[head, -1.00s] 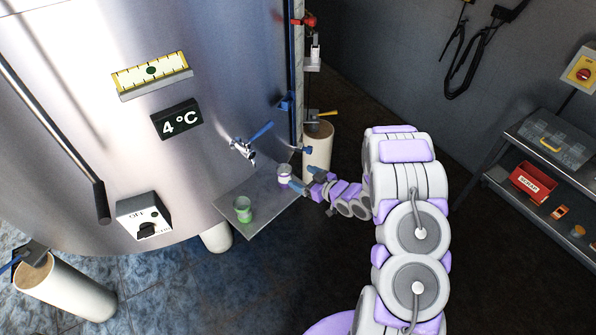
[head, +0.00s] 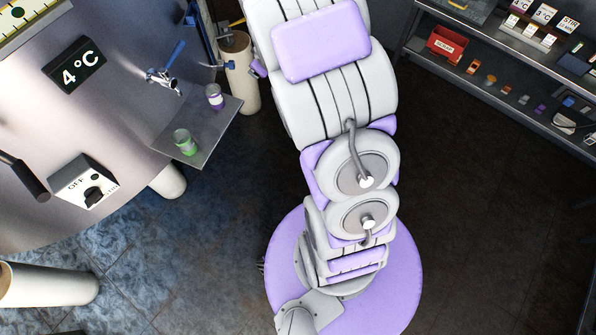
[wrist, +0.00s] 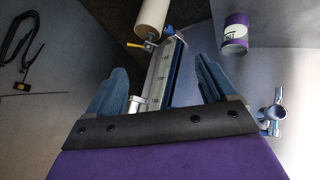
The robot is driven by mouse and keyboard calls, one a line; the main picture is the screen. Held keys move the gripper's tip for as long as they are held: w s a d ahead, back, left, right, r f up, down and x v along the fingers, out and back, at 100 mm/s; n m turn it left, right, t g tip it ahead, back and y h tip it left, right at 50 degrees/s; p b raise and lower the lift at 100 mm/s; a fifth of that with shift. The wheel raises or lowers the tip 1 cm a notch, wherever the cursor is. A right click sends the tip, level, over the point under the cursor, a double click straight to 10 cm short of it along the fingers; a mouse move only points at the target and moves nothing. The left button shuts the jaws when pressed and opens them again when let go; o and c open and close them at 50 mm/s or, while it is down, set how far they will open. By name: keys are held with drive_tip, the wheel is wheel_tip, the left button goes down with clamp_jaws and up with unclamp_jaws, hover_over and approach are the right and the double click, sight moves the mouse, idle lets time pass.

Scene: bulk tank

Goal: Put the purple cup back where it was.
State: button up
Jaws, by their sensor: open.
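The purple cup (head: 214,96), white with a purple band, stands upright on the metal shelf (head: 205,147) at the tank's side, near the tap (head: 163,79). In the wrist view the purple cup (wrist: 236,33) shows at the upper right, beyond and to the right of my fingers, apart from them. My gripper (wrist: 160,85) is open with nothing between its two blue fingers. In the head view my gripper is mostly hidden behind my arm.
A green cup (head: 184,141) stands on the same shelf, closer to me. The tap has a blue lever. A pale post (head: 241,72) with a yellow-handled valve stands behind the shelf. A rack with small items and a red bin (head: 446,44) is at the right. Dark floor between is clear.

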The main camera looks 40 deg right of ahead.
drive_tip(key=s+a+r+m+g+h, duration=0.15)
drive_tip(key=s+r, duration=0.25)
drive_tip(key=s, duration=0.4)
drive_tip(key=s+r+m+g, duration=0.25)
drive_tip(key=s+r, duration=0.25)
drive_tip(key=s, duration=0.3)
drive_tip(key=s+a+r+g+y, duration=0.1)
drive_tip(key=s+a, duration=0.3)
drive_tip(key=s, duration=0.4)
drive_tip(key=s+a+r+g+y, duration=0.1)
drive_tip(key=s+a+r+g, duration=0.1)
drive_tip(key=s+a, duration=0.3)
drive_tip(key=s+a+r+g+y, duration=0.1)
drive_tip(key=s+a, duration=0.3)
drive_tip(key=s, duration=0.6)
drive_tip(key=shift+s+a+r+g, duration=0.4)
drive_tip(key=shift+r+g, duration=0.1)
drive_tip(key=shift+g, duration=0.4)
drive_tip(key=shift+d, duration=0.15)
drive_tip(key=shift+d, duration=0.3)
drive_tip(key=shift+a, duration=0.3)
